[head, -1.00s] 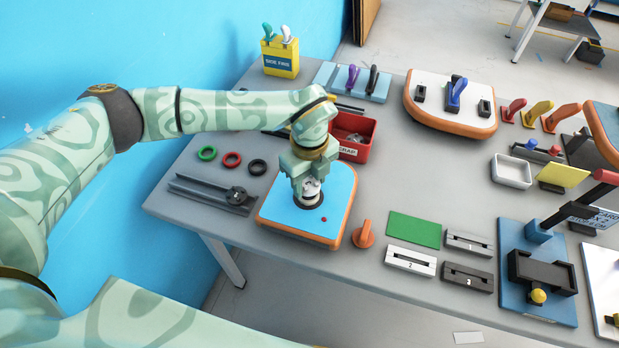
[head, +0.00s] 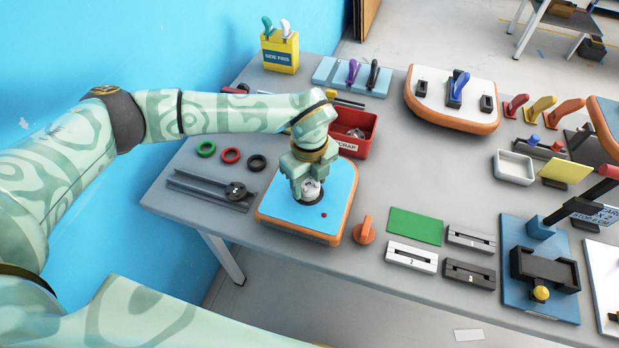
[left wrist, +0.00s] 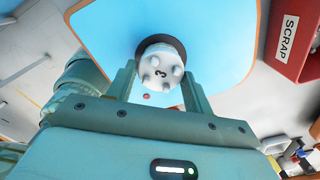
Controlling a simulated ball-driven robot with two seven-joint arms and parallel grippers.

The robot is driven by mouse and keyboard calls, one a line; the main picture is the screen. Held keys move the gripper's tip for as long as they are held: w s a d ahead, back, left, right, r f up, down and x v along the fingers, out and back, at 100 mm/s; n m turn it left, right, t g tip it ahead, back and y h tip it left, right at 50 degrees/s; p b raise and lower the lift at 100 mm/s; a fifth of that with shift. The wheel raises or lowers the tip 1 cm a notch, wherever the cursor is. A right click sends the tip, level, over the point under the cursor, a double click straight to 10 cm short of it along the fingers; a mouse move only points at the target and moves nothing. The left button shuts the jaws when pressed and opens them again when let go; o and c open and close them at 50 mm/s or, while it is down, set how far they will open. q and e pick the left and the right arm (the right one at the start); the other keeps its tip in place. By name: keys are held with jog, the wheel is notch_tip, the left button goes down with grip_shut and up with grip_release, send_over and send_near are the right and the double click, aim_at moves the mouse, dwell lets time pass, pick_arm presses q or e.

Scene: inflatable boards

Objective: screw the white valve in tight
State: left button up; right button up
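The white valve (left wrist: 162,68), marked 3 and with several round studs on its face, sits at a dark round ring on a blue board with an orange rim (head: 278,205). In the head view the white valve (head: 312,189) shows just under my left gripper (head: 306,184). In the left wrist view my left gripper (left wrist: 160,82) has one finger on each side of the valve, and both tips appear to touch its side. The valve's lower part and any thread are hidden. My right gripper is not in view.
A red scrap box (head: 366,141) stands just behind the board. Green, red and black rings (head: 230,156) and a grey rail (head: 210,190) lie to its left. An orange knob (head: 364,230) stands close to its right. A white board with a blue lever (head: 459,85) is further back.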

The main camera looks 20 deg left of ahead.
aim_at(310, 186)
pick_arm(q)
jog(key=o, duration=0.3)
jog(key=shift+r, duration=0.1)
notch_tip(310, 186, up, 16)
jog(key=shift+r+p, duration=0.1)
jog(key=shift+p, duration=0.75)
